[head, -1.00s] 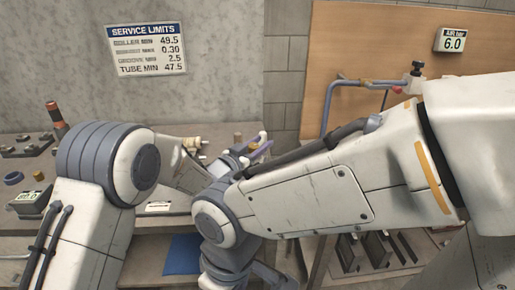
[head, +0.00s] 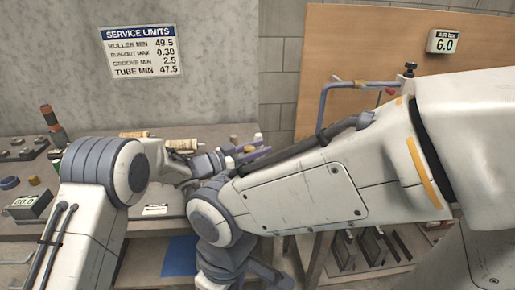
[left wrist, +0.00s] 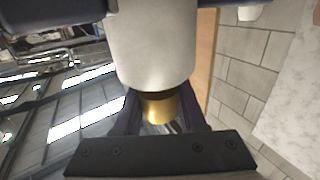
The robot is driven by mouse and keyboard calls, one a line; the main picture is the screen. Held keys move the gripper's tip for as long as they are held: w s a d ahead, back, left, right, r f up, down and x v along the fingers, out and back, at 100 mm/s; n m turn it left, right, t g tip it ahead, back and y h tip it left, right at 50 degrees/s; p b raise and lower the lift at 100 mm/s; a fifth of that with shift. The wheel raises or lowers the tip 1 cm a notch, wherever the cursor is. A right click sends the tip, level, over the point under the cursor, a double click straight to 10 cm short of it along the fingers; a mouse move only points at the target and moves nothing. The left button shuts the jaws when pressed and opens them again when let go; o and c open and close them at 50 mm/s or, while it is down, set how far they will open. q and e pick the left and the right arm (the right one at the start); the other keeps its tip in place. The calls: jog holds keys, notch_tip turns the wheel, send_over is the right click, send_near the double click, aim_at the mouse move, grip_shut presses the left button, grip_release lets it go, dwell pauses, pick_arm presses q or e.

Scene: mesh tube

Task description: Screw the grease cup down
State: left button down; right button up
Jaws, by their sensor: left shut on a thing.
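My left gripper (head: 250,153) reaches over the bench from the left, with its purple-grey fingers spread around a small brass piece. In the left wrist view, the gripper (left wrist: 160,112) has its dark fingers on both sides of a brass cylinder (left wrist: 160,107), which looks like the grease cup. It is shut on this piece. A wide cream-white cylindrical body directly behind the brass piece hides its far end. I cannot tell whether the cup touches a thread. My right arm crosses the head view in front of the bench, and its gripper is not visible.
Pale rollers (head: 181,144) lie at the back of the bench. A small brass part (head: 233,139) stands near my left gripper. Blue piping (head: 323,100) runs at the right.

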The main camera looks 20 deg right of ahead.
pick_arm(q)
jog(key=shift+r, duration=0.1)
dwell(0.8)
jog(key=shift+c, duration=2.3)
grip_release()
jog(key=s+d+r+b, duration=0.2)
jog(key=s+d+r, duration=0.5)
jog(key=r, duration=0.4)
jog(key=shift+s+d, duration=0.35)
jog(key=shift+s, duration=0.55)
